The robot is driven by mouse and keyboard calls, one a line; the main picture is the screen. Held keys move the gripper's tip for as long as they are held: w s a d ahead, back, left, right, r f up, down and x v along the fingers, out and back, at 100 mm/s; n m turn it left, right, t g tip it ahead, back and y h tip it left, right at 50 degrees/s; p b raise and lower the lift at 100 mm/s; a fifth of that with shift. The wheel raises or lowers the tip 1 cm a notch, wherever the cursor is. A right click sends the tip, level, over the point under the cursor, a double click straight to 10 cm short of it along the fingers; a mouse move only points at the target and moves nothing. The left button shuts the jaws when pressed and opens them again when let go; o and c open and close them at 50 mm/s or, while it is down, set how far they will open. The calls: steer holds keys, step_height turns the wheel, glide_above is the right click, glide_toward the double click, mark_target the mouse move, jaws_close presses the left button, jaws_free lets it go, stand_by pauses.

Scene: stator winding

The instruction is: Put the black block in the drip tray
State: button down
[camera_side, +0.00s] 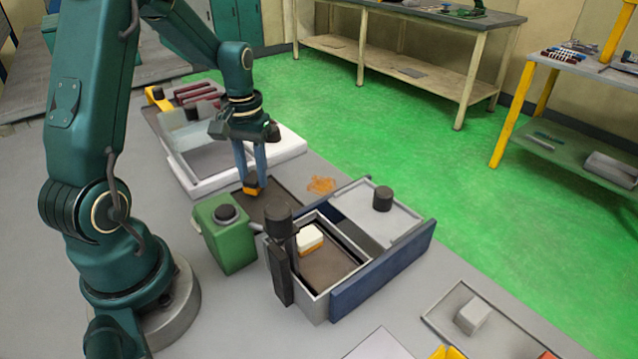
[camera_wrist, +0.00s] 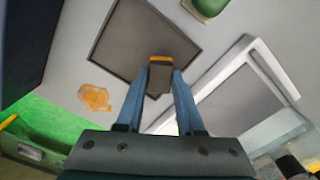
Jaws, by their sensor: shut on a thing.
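My gripper (camera_side: 250,180) is shut on a small dark block (camera_wrist: 159,79) with an orange-yellow end; the block's orange part (camera_side: 250,190) shows at the fingertips in the side view. The block is between the two blue fingers, over or just beside the near edge of a flat dark tray (camera_side: 262,207). In the wrist view this shallow dark square tray (camera_wrist: 125,40) with a thin rim lies just beyond the block and looks empty. It may be the drip tray; no label shows. I cannot tell whether the block touches anything.
A green box (camera_side: 224,234) with a black knob stands left of the tray. A grey-blue drawer unit (camera_side: 385,262) holds a white-and-yellow block (camera_side: 309,239). An orange stain (camera_side: 321,185) lies right of the tray. A white-framed bin (camera_side: 290,146) is behind. Another shallow tray (camera_side: 510,340) holds a grey block (camera_side: 472,315).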

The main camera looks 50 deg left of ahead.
steer(key=shift+f, duration=0.35)
steer(key=shift+f, duration=0.25)
stand_by(0.4)
steer(key=shift+c, duration=2.3)
jaws_free()
steer(key=shift+o, duration=0.8)
steer(key=shift+r, duration=3.55)
